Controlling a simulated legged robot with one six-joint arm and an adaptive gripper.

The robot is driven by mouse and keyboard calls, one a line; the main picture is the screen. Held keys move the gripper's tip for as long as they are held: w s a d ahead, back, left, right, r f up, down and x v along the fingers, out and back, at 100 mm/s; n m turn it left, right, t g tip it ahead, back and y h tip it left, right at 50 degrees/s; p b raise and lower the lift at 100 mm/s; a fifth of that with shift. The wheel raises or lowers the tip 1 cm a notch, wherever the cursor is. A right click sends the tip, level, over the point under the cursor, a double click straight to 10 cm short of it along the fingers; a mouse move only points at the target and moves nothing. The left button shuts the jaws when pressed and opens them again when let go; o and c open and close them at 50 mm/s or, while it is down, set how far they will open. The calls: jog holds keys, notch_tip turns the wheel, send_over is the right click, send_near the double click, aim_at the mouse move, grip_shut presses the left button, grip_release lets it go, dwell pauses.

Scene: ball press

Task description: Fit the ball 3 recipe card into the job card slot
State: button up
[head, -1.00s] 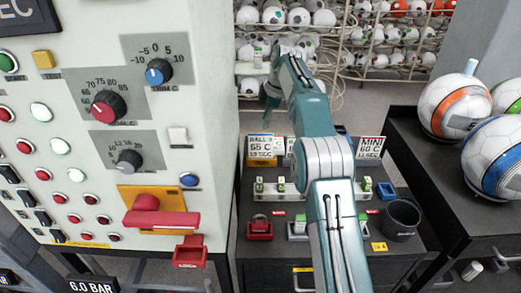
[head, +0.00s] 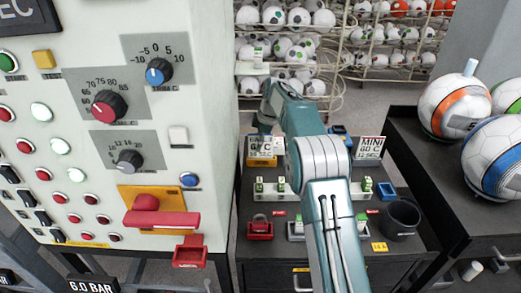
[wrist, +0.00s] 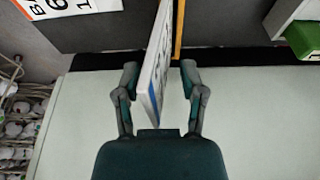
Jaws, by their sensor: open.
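A white recipe card (head: 262,147) with a large temperature print stands at the left of the dark bench, by a yellow-orange base. My gripper (wrist: 160,82) is open in the wrist view. A white card (wrist: 160,70) with a blue stripe shows nearly edge-on between its fingers, with gaps on both sides. The ball number on this card cannot be read. In the head view my arm hides part of the bench and most of the gripper. Another card (wrist: 65,8) lies to the upper left in the wrist view. I cannot make out the job card slot.
The pale control press (head: 215,120) stands close on the left. A MINI card (head: 370,147) stands at the bench's right. A rack (head: 271,188) with green-marked pieces, a red padlock (head: 260,228) and a dark cup (head: 401,218) are nearer. Balls (head: 492,150) sit on the right bench.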

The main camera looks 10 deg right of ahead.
grip_shut()
notch_tip(320, 180, up, 9)
jog(key=shift+w+f, duration=0.1)
jog(key=shift+f, duration=0.05)
jog(key=shift+r, duration=0.55)
